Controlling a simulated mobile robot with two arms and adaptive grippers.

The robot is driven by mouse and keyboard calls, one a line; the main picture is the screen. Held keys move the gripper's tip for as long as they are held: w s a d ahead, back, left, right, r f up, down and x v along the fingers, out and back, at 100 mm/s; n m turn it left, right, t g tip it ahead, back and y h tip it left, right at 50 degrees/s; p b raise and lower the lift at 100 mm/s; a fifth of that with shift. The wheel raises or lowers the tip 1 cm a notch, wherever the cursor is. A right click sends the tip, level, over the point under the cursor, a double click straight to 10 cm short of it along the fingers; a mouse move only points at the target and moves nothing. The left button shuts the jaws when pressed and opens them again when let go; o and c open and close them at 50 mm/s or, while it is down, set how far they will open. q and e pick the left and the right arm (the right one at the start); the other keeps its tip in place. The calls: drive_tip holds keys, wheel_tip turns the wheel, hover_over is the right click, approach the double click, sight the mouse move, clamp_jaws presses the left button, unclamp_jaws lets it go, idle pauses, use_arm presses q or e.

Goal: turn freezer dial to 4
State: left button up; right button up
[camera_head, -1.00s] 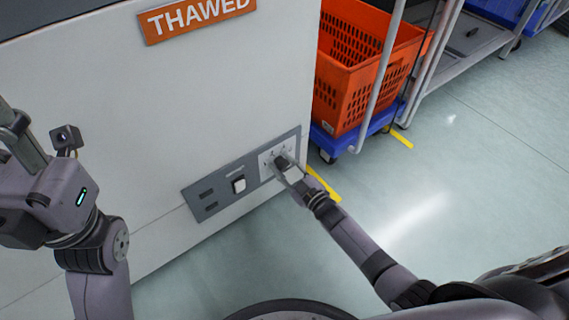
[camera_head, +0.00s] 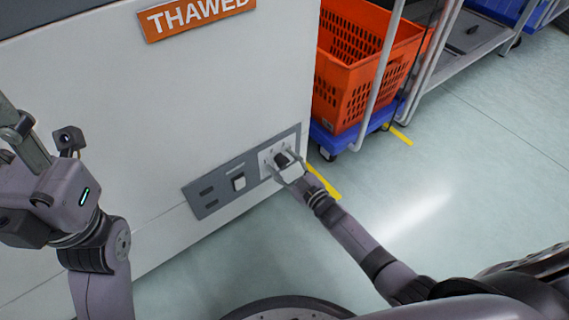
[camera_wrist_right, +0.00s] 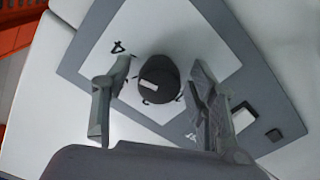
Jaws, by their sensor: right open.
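The freezer dial (camera_wrist_right: 159,78) is a dark round knob with a white mark, on a white plate in the grey control panel (camera_head: 208,196) low on the freezer's side. A printed 4 shows at the plate's upper left in the right wrist view. My right gripper (camera_wrist_right: 161,90) is open, with one finger on each side of the dial. A gap shows between the dial and each finger in that view. In the head view the right gripper (camera_head: 283,164) is at the dial. My left arm is at the left; its gripper's fingers cannot be made out clearly.
The freezer (camera_head: 130,110) bears an orange THAWED sign (camera_head: 195,17). A white rocker switch (camera_head: 239,183) sits left of the dial. An orange tote (camera_head: 340,95) stands on a blue dolly (camera_head: 335,143) to the right. The floor at the right is mostly clear.

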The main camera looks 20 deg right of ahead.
drive_tip(key=v, duration=1.2)
idle(0.4)
